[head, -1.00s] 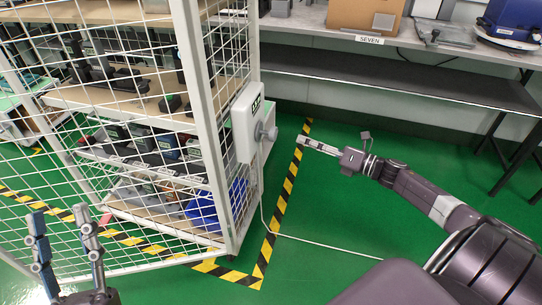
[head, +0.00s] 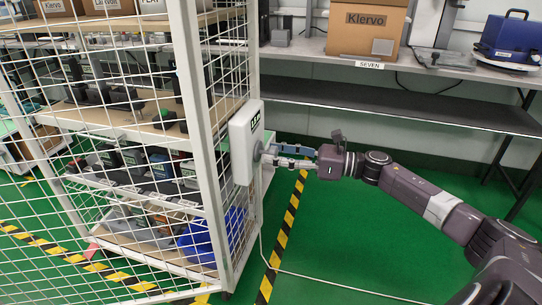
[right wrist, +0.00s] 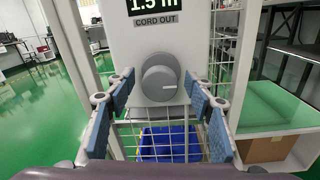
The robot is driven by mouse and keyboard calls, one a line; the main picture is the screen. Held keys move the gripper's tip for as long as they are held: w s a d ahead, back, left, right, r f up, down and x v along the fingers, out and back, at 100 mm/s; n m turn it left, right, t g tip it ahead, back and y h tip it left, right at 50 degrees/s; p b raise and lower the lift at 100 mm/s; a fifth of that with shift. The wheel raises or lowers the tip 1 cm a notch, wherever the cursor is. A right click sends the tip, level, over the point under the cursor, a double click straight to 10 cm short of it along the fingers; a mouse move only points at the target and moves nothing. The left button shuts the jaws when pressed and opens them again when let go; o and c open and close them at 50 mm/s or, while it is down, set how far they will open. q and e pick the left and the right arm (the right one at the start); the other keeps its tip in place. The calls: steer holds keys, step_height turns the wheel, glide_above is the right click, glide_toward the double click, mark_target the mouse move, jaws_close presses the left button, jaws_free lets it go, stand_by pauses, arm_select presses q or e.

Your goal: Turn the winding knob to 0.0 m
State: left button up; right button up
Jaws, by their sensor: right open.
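The winding knob (right wrist: 160,77) is a round grey dial on the front of a white box (right wrist: 126,40); a pale line shows on its lower part. The display (right wrist: 152,6) above it reads 1.5 m, partly cut off, over the words CORD OUT. In the head view the box (head: 243,140) hangs on the cage post, and the knob (head: 259,151) faces right. My right gripper (head: 282,156) is open in front of the knob. In the right wrist view its blue-padded fingers (right wrist: 160,118) stand on either side of the knob, apart from it. My left gripper is out of view.
A white mesh cage (head: 212,120) with shelves of devices stands at left. A white cord (head: 330,283) runs over the green floor beside yellow-black tape (head: 283,232). A bench (head: 400,103) with a cardboard box (head: 366,28) stands behind my right arm.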

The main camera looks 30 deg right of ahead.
steer(key=shift+x, duration=0.8)
steer(key=c, duration=1.2)
